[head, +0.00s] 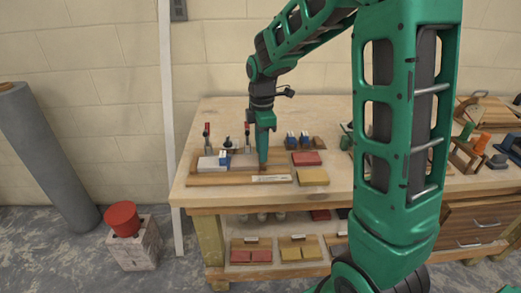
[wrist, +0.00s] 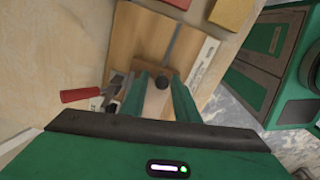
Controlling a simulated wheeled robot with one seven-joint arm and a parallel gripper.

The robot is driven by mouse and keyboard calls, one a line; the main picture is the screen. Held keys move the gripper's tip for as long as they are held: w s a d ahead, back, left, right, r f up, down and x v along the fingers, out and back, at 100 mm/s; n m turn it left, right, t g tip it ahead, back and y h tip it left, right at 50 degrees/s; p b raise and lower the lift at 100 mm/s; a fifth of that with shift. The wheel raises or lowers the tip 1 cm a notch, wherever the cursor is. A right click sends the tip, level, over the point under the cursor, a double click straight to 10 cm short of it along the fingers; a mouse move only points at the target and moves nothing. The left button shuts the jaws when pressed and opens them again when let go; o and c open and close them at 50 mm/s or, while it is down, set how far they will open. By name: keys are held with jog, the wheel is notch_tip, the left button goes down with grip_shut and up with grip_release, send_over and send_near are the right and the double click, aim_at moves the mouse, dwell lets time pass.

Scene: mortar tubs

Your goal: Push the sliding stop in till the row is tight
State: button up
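A wooden tray-like jig (head: 232,182) lies on the bench in the head view, with a pale block and a blue-marked piece (head: 213,162) at its left. My gripper (head: 263,163) points down over the jig's right part. In the wrist view, the jig's board (wrist: 140,45) carries a dark slot (wrist: 174,42). The two green fingers stand apart, with gaps beside the knob. A light wooden piece (wrist: 155,100) shows between them. The row's contact faces are mostly hidden.
Red-handled clamps (head: 207,130) stand behind the jig; one red handle (wrist: 80,95) shows in the wrist view. A red block (head: 306,158) and a yellow block (head: 313,176) lie right of the jig. A white labelled strip (head: 271,178) is along its front.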

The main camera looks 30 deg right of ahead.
notch_tip(320, 180, up, 11)
jog(key=shift+f, duration=0.15)
dwell(0.5)
dwell(0.4)
jog(key=s+d+f+m, duration=0.2)
jog(key=s+d+m, duration=0.1)
jog(key=s+m, duration=0.4)
jog(key=s+d+f+m, duration=0.2)
jog(key=s+m, duration=0.5)
jog(key=s, duration=0.6)
jog(key=s+d+f+m, duration=0.2)
jog(key=s+d+m, duration=0.3)
jog(key=s+m, duration=0.3)
jog(key=s, duration=0.2)
jog(key=shift+s, duration=0.3)
